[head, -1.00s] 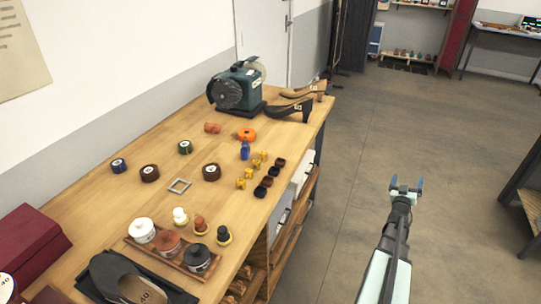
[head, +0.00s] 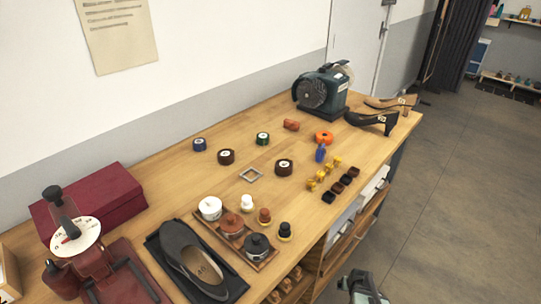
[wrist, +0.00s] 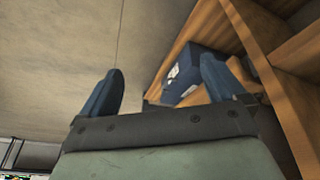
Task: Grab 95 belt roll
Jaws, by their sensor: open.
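Several small belt rolls lie on the wooden workbench (head: 190,185) in the head view: a blue roll (head: 199,144), a brown roll (head: 226,157), a green roll (head: 262,139) and another brown roll (head: 284,167). They have pale labels on top, but the numbers are too small to read, so I cannot tell which is 95. My gripper (wrist: 162,66) shows in the wrist view with its two blue fingers apart and nothing between them. It is beside the bench's lower shelving, away from the rolls. In the head view only part of my arm shows at the bottom edge.
A square metal frame (head: 251,175) lies among the rolls. A blue box (wrist: 195,75) sits on the shelf.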

